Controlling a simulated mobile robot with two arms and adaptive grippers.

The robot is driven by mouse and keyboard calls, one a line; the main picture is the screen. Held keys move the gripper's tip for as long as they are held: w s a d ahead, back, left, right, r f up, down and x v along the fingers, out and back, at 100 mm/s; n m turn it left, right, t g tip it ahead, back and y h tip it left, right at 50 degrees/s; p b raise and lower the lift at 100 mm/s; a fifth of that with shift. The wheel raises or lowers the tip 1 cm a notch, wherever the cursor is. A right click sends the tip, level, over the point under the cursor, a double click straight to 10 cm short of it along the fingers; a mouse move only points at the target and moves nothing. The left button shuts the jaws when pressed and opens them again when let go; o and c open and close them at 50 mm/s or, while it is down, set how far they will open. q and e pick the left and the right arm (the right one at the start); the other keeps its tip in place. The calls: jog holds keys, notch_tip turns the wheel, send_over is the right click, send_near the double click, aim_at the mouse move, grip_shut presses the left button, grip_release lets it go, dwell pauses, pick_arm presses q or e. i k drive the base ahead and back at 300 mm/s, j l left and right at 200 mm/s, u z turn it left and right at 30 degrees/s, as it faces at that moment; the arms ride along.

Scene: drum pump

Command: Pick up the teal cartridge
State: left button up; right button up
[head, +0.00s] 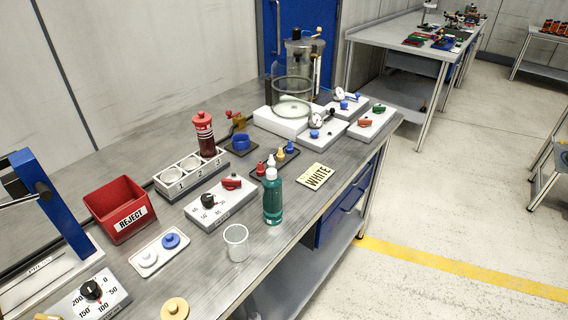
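The teal cartridge (272,200) stands upright on the grey bench near its front edge, in the middle of the head view. It is a teal bottle with a white cap. Nothing is holding it. Neither my left nor my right gripper shows in this view.
Behind are a control box (222,204), a peg tray (275,162) and a numbered holder (191,173) with a red cartridge (204,134). A REJECT bin (121,209) stands left.

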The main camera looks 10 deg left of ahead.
aim_at(272, 190)
jog(key=k+z, duration=0.45)
jog(key=k+l+z, duration=0.4)
jog(key=k, duration=0.25)
